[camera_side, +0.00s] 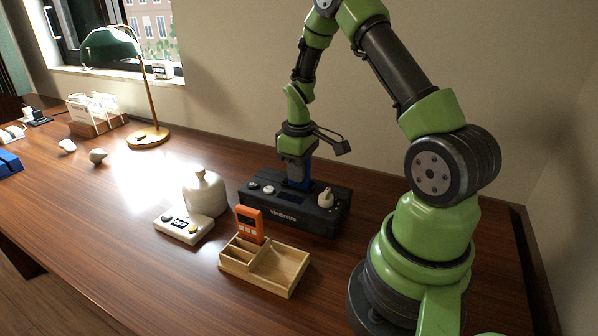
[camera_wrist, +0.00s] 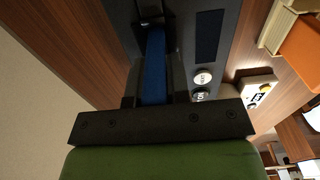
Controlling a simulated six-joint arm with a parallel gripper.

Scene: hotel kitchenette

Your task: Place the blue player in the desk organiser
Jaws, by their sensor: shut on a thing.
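The blue player (camera_side: 299,184) is upright between the fingers of my gripper (camera_side: 296,168). Its lower end meets the top of the black dock (camera_side: 300,215); I cannot tell whether it sits in a slot there or just above. The desk organiser (camera_side: 285,279) is a light wooden box with compartments, in front of the dock. An orange player (camera_side: 249,224) stands upright at its back left. The organiser (camera_wrist: 277,28) also shows at the wrist view's upper right.
A white device with buttons (camera_side: 184,227) and a rounded white jar (camera_side: 205,192) stand left of the organiser. A green lamp (camera_side: 148,138) stands farther back. Open desk lies at the front left.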

